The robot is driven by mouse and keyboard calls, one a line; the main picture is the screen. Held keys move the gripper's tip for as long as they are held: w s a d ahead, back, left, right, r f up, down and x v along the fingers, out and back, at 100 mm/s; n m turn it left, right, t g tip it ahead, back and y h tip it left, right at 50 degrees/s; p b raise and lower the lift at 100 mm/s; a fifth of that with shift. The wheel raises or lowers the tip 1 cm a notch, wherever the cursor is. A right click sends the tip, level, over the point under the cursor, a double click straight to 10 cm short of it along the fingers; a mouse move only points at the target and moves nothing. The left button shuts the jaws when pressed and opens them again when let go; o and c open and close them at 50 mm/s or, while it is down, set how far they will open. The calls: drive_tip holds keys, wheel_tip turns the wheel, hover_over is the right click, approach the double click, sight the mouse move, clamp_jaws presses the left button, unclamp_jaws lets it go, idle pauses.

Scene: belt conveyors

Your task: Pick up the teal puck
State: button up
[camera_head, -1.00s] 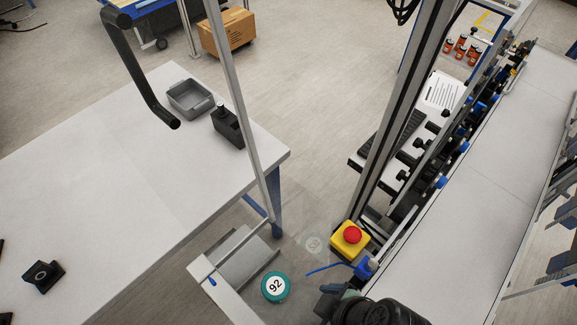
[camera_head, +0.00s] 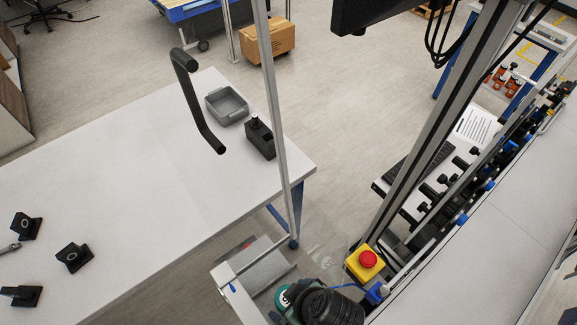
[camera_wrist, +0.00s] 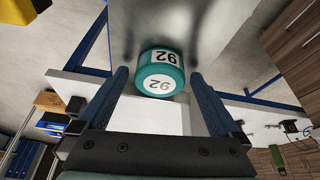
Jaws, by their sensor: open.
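The teal puck (camera_wrist: 160,70) shows in the wrist view with white "92" markings, ahead of and between the two blue fingers of my gripper (camera_wrist: 159,74). The fingers are apart, with a visible gap on each side of the puck; I cannot tell how far the puck lies beyond the tips. In the head view the teal puck (camera_head: 282,298) is at the bottom, mostly hidden behind my dark arm link. My fingers are not visible in that view.
A white table (camera_head: 150,200) holds a grey bin (camera_head: 227,105) and several black fixtures. A thin metal post (camera_head: 277,130) stands near its corner. A yellow box with a red button (camera_head: 367,260) is right of the puck, beside the conveyor (camera_head: 480,260).

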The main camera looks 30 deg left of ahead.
drive_tip(key=shift+c, duration=0.2)
drive_tip(key=c, duration=1.3)
drive_tip(key=shift+r, duration=0.1)
